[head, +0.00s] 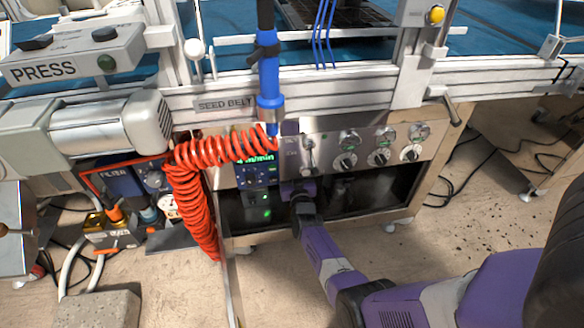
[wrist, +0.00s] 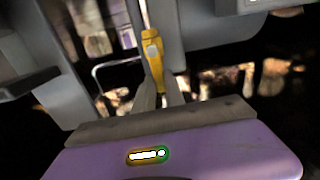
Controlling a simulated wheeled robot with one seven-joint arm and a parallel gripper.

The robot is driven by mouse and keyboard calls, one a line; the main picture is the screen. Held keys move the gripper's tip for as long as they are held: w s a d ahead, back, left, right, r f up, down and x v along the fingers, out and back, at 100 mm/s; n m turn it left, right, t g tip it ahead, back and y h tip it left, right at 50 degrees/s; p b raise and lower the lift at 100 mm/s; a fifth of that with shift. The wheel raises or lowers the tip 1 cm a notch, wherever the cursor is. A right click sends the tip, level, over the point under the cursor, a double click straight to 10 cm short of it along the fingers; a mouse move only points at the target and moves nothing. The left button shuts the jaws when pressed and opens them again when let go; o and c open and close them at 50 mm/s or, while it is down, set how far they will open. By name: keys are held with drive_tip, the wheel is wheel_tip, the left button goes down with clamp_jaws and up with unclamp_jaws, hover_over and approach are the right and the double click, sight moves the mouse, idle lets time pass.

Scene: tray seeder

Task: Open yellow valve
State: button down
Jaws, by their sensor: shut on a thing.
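The yellow valve handle (wrist: 153,58) shows in the wrist view as a slim, slightly tilted yellow lever. My gripper (wrist: 160,92) has its grey fingers closed in on the lower end of this handle, one on each side. In the head view my gripper (head: 298,188) is at the front of the metal control panel, at the end of my purple arm. I cannot make out the yellow handle there; my gripper and the things around it hide that spot.
A coiled red hose (head: 198,190) hangs just left of my gripper. A blue tube (head: 269,80) comes down above it. Gauges and black knobs (head: 380,158) sit on the panel to the right. The floor in front is partly clear.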

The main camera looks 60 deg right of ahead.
drive_tip(key=c, duration=1.4)
unclamp_jaws()
drive_tip(key=shift+a, duration=0.1)
drive_tip(key=p+v, duration=0.4)
drive_tip(key=v, duration=0.3)
drive_tip(key=shift+s+a+p, duration=0.2)
drive_tip(key=shift+s+p, duration=0.1)
drive_tip(key=shift+p, duration=0.05)
